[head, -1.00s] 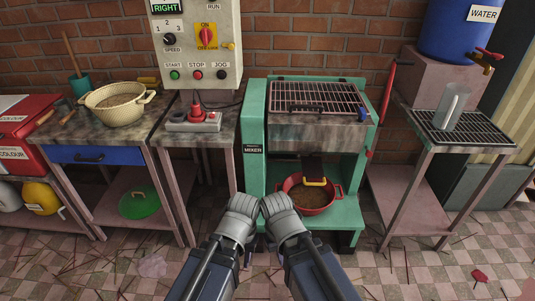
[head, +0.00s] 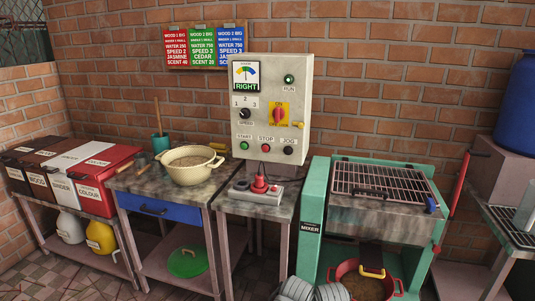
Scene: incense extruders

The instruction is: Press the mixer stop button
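My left gripper (head: 295,289) and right gripper (head: 331,293) are side by side at the bottom edge, partly cut off, far below the panel. Their finger opening is hidden.
A grey box with a red knob (head: 259,185) stands on the table under the panel. A cream colander-like bowl (head: 193,169) is on the table to its left. Red and brown bins (head: 92,177) are further left. A blue water barrel (head: 517,105) is at right.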

